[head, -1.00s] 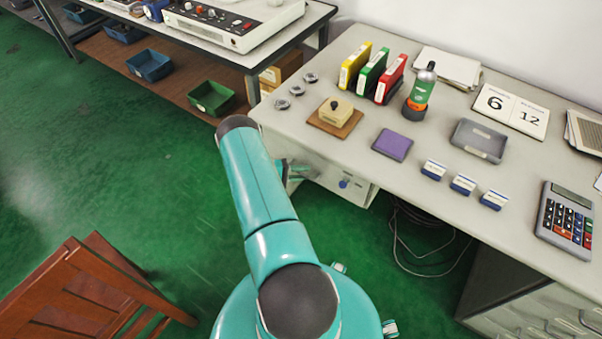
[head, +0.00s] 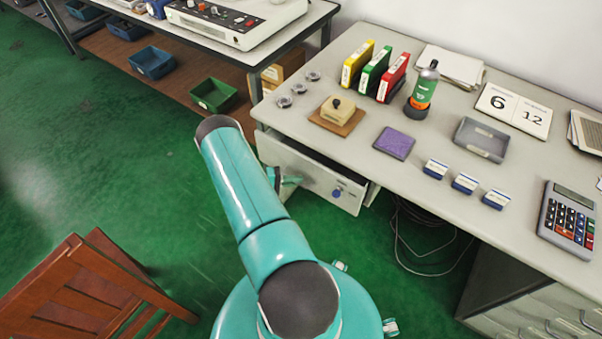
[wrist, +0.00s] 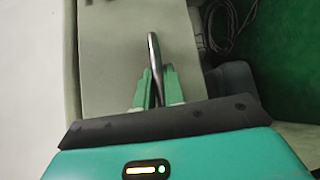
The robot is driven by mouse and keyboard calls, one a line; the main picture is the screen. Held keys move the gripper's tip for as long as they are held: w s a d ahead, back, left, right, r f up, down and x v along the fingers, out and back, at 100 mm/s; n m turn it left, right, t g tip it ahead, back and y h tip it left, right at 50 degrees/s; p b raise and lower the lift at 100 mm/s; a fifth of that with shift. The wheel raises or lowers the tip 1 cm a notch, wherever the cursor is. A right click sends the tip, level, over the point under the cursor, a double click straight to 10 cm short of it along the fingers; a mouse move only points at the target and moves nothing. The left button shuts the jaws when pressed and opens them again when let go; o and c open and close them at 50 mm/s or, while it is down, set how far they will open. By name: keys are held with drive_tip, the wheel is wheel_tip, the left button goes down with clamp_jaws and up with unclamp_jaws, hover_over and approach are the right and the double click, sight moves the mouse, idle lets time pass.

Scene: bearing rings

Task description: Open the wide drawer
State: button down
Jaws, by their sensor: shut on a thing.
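The wide drawer (head: 318,187) is under the left end of the grey desk, with a pale front and a blue round lock or knob (head: 337,193) on it. It stands partly out, with a dark gap behind its front under the desktop. My gripper (head: 288,180) is at the left part of the drawer front, partly hidden by my teal arm. In the wrist view its green fingers (wrist: 157,88) are closed on a thin metal handle (wrist: 154,55) in front of the drawer's pale front (wrist: 108,60).
The desktop (head: 300,122) holds a stamp on a wooden pad, folders, a bottle, a grey tray and a calculator (head: 570,220). A brown wooden chair (head: 85,295) stands at the lower left. Cables hang under the desk (head: 425,240).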

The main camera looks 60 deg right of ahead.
drive_tip(key=w+a, duration=0.2)
drive_tip(key=a, duration=1.1)
drive_tip(key=w+a, duration=0.2)
drive_tip(key=a, duration=1.1)
drive_tip(key=shift+w+a, duration=0.25)
drive_tip(key=shift+a, duration=0.1)
drive_tip(key=c, duration=1.5)
unclamp_jaws()
drive_tip(key=v, duration=1.3)
drive_tip(key=shift+w+a, duration=0.25)
drive_tip(key=shift+w, duration=0.05)
drive_tip(key=shift+r, duration=0.2)
